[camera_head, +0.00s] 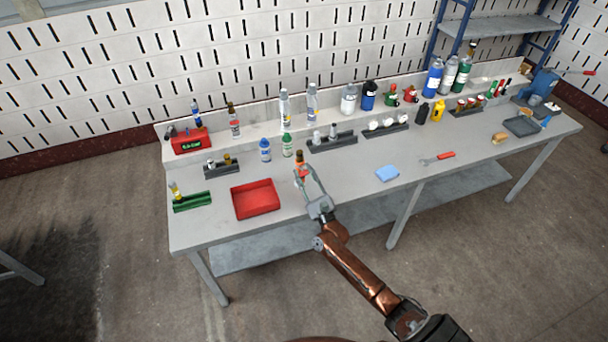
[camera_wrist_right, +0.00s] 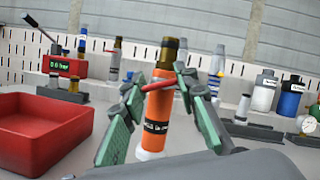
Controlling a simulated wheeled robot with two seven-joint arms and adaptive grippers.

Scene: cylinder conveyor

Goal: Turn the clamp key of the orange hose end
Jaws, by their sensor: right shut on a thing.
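The orange hose end (camera_wrist_right: 158,112) stands upright on the table, with a dark brass-coloured top, a black label and a white foot. It also shows in the head view (camera_head: 299,159). Its clamp key (camera_wrist_right: 162,87) is a thin red bar lying across the front of the orange body. My right gripper (camera_wrist_right: 164,86) has its green-padded fingers on both sides of the hose end. The fingertips meet the two ends of the red bar and are shut on it. In the head view, my right gripper (camera_head: 302,175) reaches in from the front. My left gripper is not in view.
A red tray (camera_head: 256,212) stands just left of the hose end. Blue and green bottles (camera_head: 265,150) and dark racks (camera_head: 332,141) stand behind. A blue sponge (camera_head: 387,173) and a red-handled wrench (camera_head: 437,158) lie to the right, with clear tabletop between.

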